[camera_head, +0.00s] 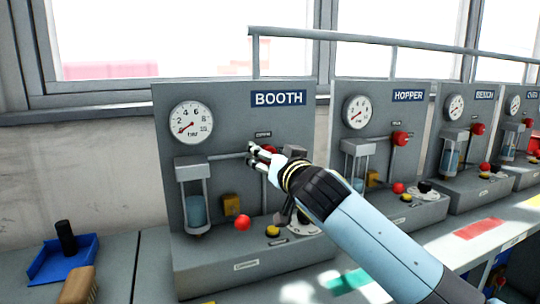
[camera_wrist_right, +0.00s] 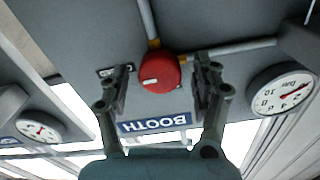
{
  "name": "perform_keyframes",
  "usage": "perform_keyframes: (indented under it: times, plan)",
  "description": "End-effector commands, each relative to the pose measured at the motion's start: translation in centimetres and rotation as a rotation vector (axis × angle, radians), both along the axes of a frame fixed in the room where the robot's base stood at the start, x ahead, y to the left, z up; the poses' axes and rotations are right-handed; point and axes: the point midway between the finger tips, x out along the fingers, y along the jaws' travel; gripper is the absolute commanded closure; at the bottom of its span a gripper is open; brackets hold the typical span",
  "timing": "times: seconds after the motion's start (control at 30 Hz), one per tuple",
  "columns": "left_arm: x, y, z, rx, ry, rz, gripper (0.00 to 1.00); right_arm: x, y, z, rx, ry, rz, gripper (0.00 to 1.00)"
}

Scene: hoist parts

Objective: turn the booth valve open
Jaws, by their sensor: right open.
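The booth valve is a round red knob (camera_wrist_right: 158,73) with a white mark on the BOOTH panel (camera_head: 225,120). In the right wrist view, where the panel appears upside down, the knob lies between the two fingers of my right gripper (camera_wrist_right: 160,88). The fingers are apart, with a gap on each side of the knob; I cannot tell how far they reach along it. In the head view my right gripper (camera_head: 261,158) is in front of the knob and hides most of it. The booth gauge (camera_head: 191,122) has its red needle near zero. My left gripper is out of view.
HOPPER (camera_head: 395,115), BENCH (camera_head: 470,125) and another panel stand to the right. Below the booth valve are a red ball (camera_head: 242,223) and a yellow button (camera_head: 272,231). A blue tray (camera_head: 50,268) lies at left. A rail (camera_head: 400,44) runs above the panels.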

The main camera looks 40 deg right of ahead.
Motion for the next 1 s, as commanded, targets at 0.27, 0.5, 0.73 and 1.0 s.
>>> perform_keyframes:
  times: [0.27,0.5,0.73,1.0]
  plan:
    - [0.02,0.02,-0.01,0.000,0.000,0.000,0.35,-0.04,0.02,-0.01,0.000,0.000,0.000,0.55]
    - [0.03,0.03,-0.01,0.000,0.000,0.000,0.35,-0.05,0.02,-0.01,0.000,0.000,0.000,0.86]
    - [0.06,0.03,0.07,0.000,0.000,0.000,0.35,-0.06,0.02,0.01,-0.010,0.002,0.000,0.91]
    - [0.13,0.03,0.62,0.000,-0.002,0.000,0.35,-0.05,0.06,0.11,-0.114,0.027,0.000,0.91]
